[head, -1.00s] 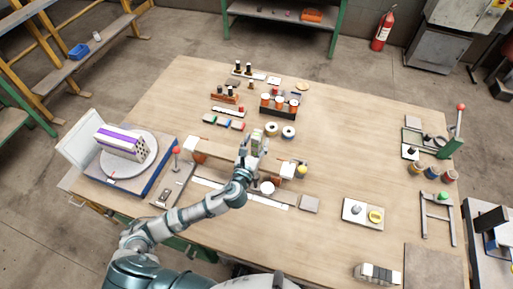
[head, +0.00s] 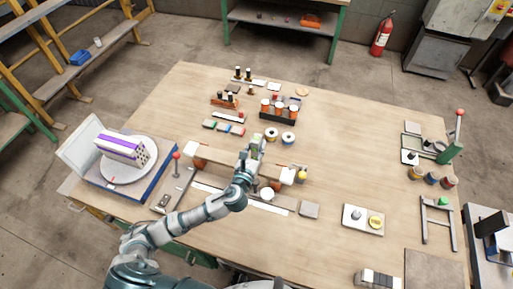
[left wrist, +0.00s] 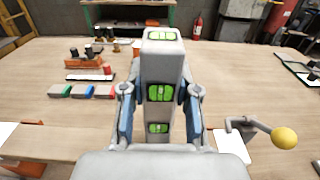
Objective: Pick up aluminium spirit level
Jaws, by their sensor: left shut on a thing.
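The aluminium spirit level (left wrist: 161,70) is a pale grey bar with several bright green vials. In the left wrist view it stands upright between my fingers, its end pointing away from the wrist. In the head view its green vials (head: 256,142) show near the middle of the table. My left gripper (left wrist: 160,100) is shut on the level, one finger at each side. In the head view the left gripper (head: 252,158) is over the long pale bar. The level's lower end is hidden behind the gripper body. My right gripper is not in view.
A long pale bar (head: 222,157) on supports lies beneath the gripper. Two tape rolls (head: 288,138) and a rack with orange-topped items (head: 279,112) stand just behind. A yellow ball knob (left wrist: 284,138) is close at right.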

